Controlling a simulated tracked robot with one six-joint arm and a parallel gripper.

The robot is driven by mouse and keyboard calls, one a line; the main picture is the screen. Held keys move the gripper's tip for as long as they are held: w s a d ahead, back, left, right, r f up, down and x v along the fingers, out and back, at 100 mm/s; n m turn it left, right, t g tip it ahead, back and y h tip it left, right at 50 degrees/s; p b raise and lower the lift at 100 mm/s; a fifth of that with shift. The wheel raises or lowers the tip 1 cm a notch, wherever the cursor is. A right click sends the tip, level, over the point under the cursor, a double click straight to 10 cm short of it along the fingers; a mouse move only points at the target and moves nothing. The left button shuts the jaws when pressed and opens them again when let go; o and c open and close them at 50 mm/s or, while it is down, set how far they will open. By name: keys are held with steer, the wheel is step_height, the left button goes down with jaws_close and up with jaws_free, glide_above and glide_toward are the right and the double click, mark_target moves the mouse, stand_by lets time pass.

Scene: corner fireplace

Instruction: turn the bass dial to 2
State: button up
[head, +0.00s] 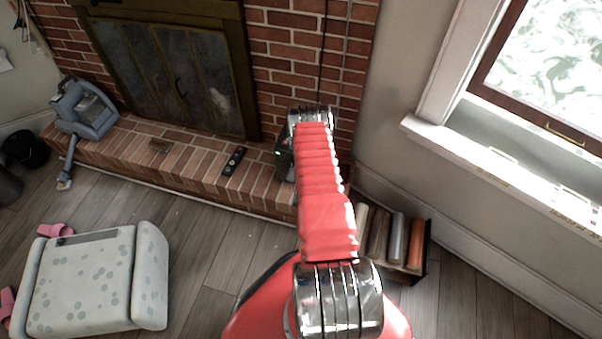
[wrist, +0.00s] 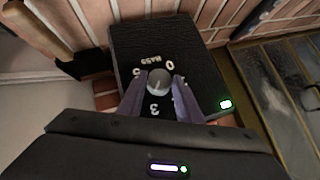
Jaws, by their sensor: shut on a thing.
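The bass dial (wrist: 158,79) is a small round silvery knob on a black speaker box (wrist: 190,38) in the wrist view. White marks ring it: BASS, 0, what looks like a 5, and a 3 on the side nearer my gripper; other marks are covered by the fingers. My gripper (wrist: 159,84) is shut on the dial, one finger on each side. I cannot tell which number the dial points to. In the head view my arm hides the dial and gripper; part of the speaker box (head: 283,163) shows beside it.
The box stands on the brick hearth (head: 198,162) by the fireplace (head: 180,75). A black remote (head: 234,160) lies left of it. A rack of rolls or books (head: 397,240) stands on the floor at right. A spotted ottoman (head: 95,280) is at lower left.

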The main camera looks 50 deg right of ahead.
steer(key=n+g+h, duration=0.1)
steer(key=g, duration=0.1)
steer(key=w+n+g+h, duration=0.1)
steer(key=n+g+h, duration=0.1)
steer(key=g, duration=0.1)
steer(key=w+a+n+g+h, duration=0.1)
steer(key=n+g+h, duration=0.1)
steer(key=g, duration=0.1)
steer(key=shift+w, duration=0.25)
stand_by(1.1)
steer(key=shift+w+n, duration=0.1)
steer(key=shift+n, duration=0.2)
steer(key=o, duration=0.8)
steer(key=shift+c, duration=0.2)
steer(key=shift+o, duration=1.4)
steer(key=shift+s+f+g, duration=0.1)
steer(key=shift+s+g, duration=0.2)
steer(key=shift+a, duration=0.1)
steer(key=v, duration=1.3)
steer(key=shift+a, duration=0.3)
steer(key=shift+w, duration=0.1)
